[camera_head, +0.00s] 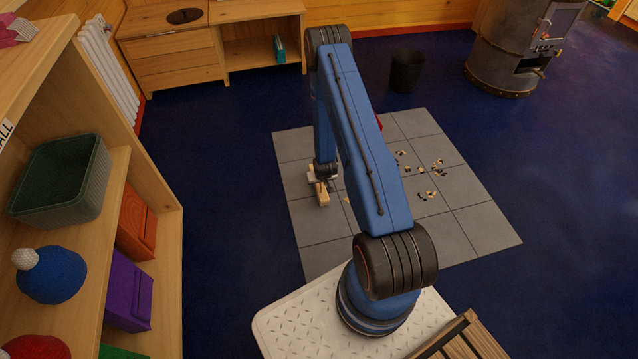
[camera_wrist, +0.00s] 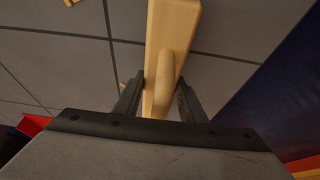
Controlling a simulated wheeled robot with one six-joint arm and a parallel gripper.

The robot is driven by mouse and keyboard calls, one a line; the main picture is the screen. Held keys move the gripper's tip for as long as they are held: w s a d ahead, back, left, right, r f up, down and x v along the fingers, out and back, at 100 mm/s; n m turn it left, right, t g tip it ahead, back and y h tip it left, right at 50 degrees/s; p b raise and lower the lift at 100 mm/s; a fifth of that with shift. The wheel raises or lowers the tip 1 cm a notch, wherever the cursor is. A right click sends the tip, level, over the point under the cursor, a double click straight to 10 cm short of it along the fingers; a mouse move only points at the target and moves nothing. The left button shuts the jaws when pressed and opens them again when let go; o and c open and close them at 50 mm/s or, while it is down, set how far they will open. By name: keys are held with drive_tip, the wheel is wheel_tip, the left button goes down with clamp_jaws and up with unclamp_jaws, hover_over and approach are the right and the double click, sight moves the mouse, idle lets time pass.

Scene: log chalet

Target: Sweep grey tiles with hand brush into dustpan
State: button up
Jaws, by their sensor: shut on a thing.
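The grey tiles (camera_head: 463,194) form a square patch on the dark blue floor. Several small black and tan bits lie on them, one cluster (camera_head: 428,195) right of my arm and others beyond it. My gripper (camera_head: 320,180) is over the left part of the tiles, shut on the wooden hand brush (camera_head: 323,198). In the wrist view the brush handle (camera_wrist: 165,72) is between my fingers (camera_wrist: 160,92), and its wooden block (camera_wrist: 176,22) reaches ahead. Its bristles are hidden. A red piece (camera_head: 379,122), perhaps the dustpan, is mostly hidden behind my arm; red also shows at the wrist view's left edge.
A dark bin (camera_head: 406,70) stands beyond the tiles, with a stove (camera_head: 500,55) at the back right. A wooden shelf (camera_head: 160,215) with boxes and hats stands at the left. Blue floor is open on both sides of the tiles. A slatted wooden thing (camera_head: 465,340) is at the bottom.

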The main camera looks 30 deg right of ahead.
drive_tip(key=shift+f, duration=0.2)
drive_tip(key=shift+s+d+f, duration=0.1)
drive_tip(key=shift+s+d, duration=0.2)
drive_tip(key=shift+d, duration=0.75)
drive_tip(key=shift+s+d+r, duration=0.1)
drive_tip(key=shift+s+d, duration=0.2)
drive_tip(key=shift+d, duration=0.7)
drive_tip(key=shift+s+d+f, duration=0.1)
drive_tip(key=shift+s+d, duration=0.2)
drive_tip(key=shift+d, duration=0.75)
drive_tip(key=shift+s+d, duration=0.9)
drive_tip(key=shift+d, duration=2.2)
drive_tip(key=shift+s+d, duration=0.95)
drive_tip(key=shift+d, duration=2.2)
drive_tip(key=shift+s+d, duration=0.9)
drive_tip(key=shift+d, duration=2.2)
drive_tip(key=shift+r, duration=0.2)
wheel_tip(320, 180, up, 6)
drive_tip(key=a, duration=0.3)
drive_tip(key=shift+w, duration=0.45)
drive_tip(key=shift+f, duration=0.1)
